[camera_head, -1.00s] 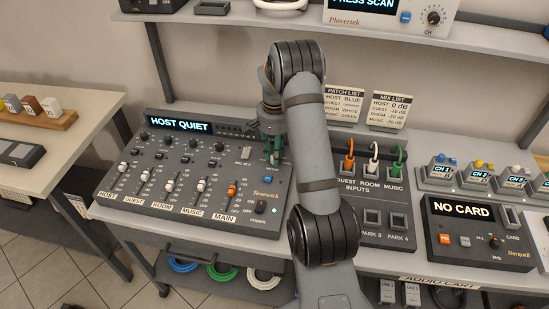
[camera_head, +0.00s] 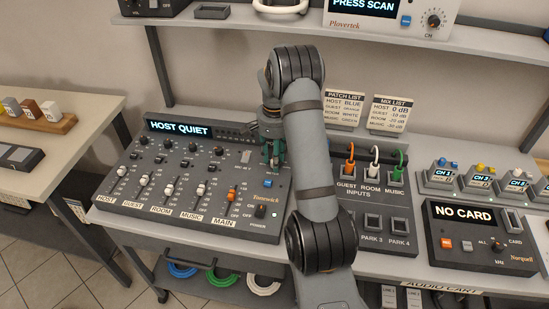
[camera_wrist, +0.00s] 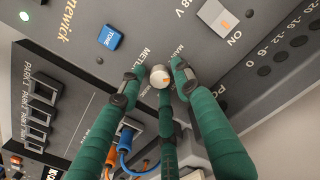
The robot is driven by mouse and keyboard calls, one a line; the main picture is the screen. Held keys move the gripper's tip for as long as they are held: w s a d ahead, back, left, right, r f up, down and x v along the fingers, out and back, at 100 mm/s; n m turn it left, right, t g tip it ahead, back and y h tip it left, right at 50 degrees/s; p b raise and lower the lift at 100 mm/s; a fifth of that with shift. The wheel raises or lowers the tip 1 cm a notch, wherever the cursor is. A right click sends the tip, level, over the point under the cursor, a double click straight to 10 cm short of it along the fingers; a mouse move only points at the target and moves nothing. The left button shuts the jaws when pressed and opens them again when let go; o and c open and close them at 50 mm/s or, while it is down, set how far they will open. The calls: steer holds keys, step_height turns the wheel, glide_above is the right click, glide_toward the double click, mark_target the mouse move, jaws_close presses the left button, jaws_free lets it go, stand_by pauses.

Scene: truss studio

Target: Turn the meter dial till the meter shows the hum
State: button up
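The mixer (camera_head: 150,190) is a grey desk with a lit display (camera_head: 178,130) reading "HOST QUIET". The meter dial (camera_wrist: 160,76) is a small pale round knob with the label "METER" partly visible beside it in the wrist view. In the head view my gripper (camera_head: 273,155) is over the mixer's right part and hides the dial.
A blue "TONE" button (camera_wrist: 110,37) and an orange-marked ON switch (camera_wrist: 225,22) are close to the fingers. The patch panel (camera_head: 372,205), with orange, white and green plugs, lies right of my arm. Faders (camera_head: 170,190) fill the mixer's front.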

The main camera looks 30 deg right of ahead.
steer(key=shift+o, duration=0.5)
step_height(320, 180, up, 12)
stand_by(0.3)
stand_by(0.3)
step_height(320, 180, down, 12)
stand_by(0.6)
